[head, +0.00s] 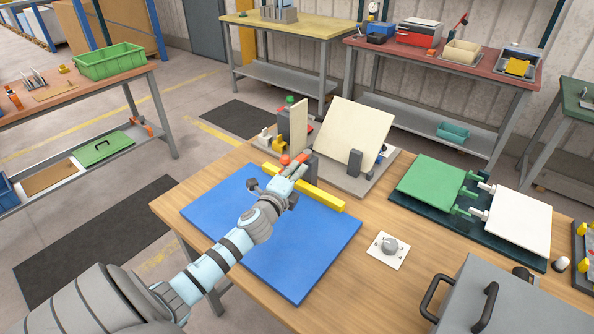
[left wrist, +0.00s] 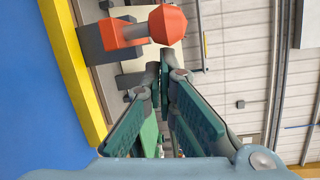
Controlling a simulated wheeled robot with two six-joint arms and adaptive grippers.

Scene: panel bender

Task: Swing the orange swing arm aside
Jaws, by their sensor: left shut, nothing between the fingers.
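The orange swing arm (head: 299,159) is a short bar with a faceted knob at its end, mounted on a dark grey block at the near side of the panel bender. In the left wrist view its knob (left wrist: 168,25) is large, just beyond and above the fingertips. My left gripper (head: 292,174) reaches over the blue sheet to the swing arm and partly covers it. Its green-padded fingers (left wrist: 165,68) come together at the tips and hold nothing. I cannot tell whether they touch the knob. My right gripper is not in view.
A yellow bar (head: 322,197) lies along the far edge of the blue sheet (head: 310,245). Cream panels (head: 350,135) stand tilted behind the arm. A dial (head: 389,246), a green and white panel unit (head: 432,184) and a grey handled box (head: 510,305) occupy the right.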

